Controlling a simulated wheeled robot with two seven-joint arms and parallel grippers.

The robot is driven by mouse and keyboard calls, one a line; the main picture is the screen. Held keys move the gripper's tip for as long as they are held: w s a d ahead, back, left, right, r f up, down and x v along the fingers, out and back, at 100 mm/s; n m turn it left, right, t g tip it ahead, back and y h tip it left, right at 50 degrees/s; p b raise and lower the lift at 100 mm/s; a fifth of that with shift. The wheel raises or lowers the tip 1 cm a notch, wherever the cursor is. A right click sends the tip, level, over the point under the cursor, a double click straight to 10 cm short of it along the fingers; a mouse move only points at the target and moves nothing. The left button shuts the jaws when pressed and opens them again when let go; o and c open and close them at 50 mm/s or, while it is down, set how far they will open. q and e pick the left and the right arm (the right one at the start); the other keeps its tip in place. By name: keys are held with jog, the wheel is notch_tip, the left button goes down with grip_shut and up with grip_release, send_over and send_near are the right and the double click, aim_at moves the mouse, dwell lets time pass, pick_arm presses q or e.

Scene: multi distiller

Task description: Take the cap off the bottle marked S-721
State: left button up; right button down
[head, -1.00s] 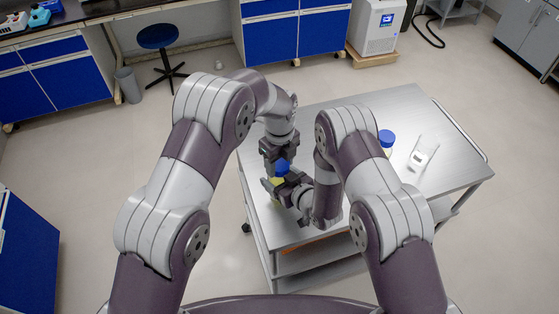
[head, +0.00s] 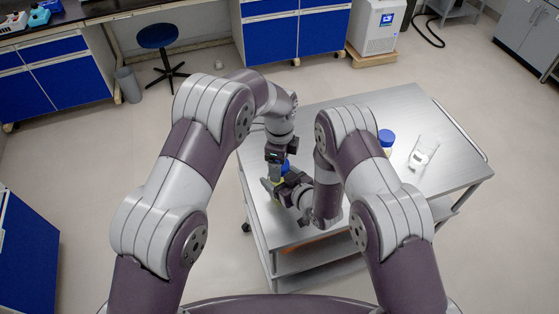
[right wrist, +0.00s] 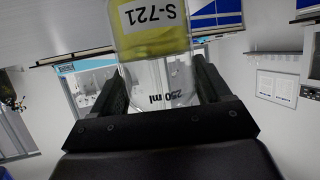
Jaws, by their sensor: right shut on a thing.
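The bottle marked S-721 shows in the right wrist view, clear glass (right wrist: 168,85) with a white label (right wrist: 153,15), yellow content and a "250 ml" mark. My right gripper (right wrist: 160,75) is shut on it, one finger on each side. In the head view, the bottle's blue cap (head: 287,164) shows partly at the table's left part. My left gripper (head: 277,158) is over the bottle's top from above and hides part of the cap. Its fingers are too small and covered to tell whether they grip the cap. The cap is outside the right wrist view.
The steel cart table (head: 380,105) has free room at the back and right. A second blue-capped bottle (head: 386,138) stands partly behind my right arm. A clear item with a white label (head: 421,152) is to its right. A blue stool (head: 157,37) stands on the floor behind.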

pick_arm(q)
notch_tip(320, 180, up, 4)
jog(key=shift+r, duration=0.25)
jog(key=shift+c, duration=0.3)
jog(key=shift+w+d+r+m, duration=0.1)
jog(key=shift+w+r+m, duration=0.1)
jog(key=shift+r+m, duration=0.4)
jog(key=shift+w+d+r+m, duration=0.1)
jog(key=shift+w+r+m, duration=0.05)
jog(key=shift+r+m, duration=0.45)
jog(key=shift+s+a+r+m, duration=0.1)
jog(key=shift+r+m, duration=0.3)
jog(key=shift+m, duration=0.5)
jog(key=shift+s+r+m, duration=0.1)
jog(key=shift+s+m, duration=0.1)
jog(key=shift+m, duration=0.6)
jog(key=shift+s+a+f+m, duration=0.1)
jog(key=shift+f+m, duration=0.1)
jog(key=shift+m, duration=0.2)
notch_tip(320, 180, down, 8)
jog(key=shift+r, duration=0.2)
